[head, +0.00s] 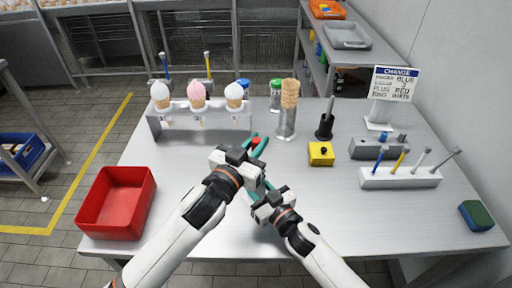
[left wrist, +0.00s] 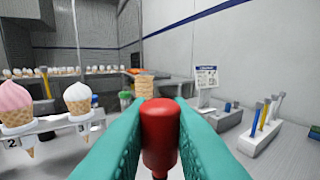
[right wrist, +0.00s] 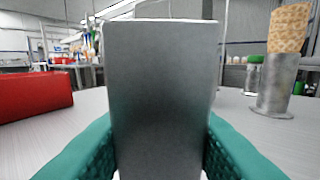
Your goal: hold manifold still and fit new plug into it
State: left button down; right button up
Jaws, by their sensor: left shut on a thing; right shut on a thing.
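My left gripper (head: 258,147) is shut on a red plug (left wrist: 160,130) with a rounded body. The plug also shows as a small red spot between the teal fingers in the head view (head: 256,141). My right gripper (head: 260,186) is shut on a plain grey block (right wrist: 162,90), which looks like the manifold. The block fills the middle of the right wrist view, upright between the teal fingers. In the head view the arms and grippers mostly hide the block. No contact between plug and block shows, and no opening in the block is visible.
A red bin (head: 118,203) stands at left. A rack (head: 200,122) with several ice-cream cones is at the back left, a metal cup of cones (head: 286,122) behind the grippers. At right are a yellow block (head: 321,153), a dark block (head: 377,148), a tool holder (head: 400,178) and a sponge (head: 476,215).

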pick_arm(q)
jog(key=shift+f, duration=0.4)
jog(key=shift+f, duration=2)
jog(key=shift+f, duration=1.65)
jog(key=c, duration=1.3)
grip_release()
jog(key=shift+o, duration=0.2)
jog(key=v, duration=1.2)
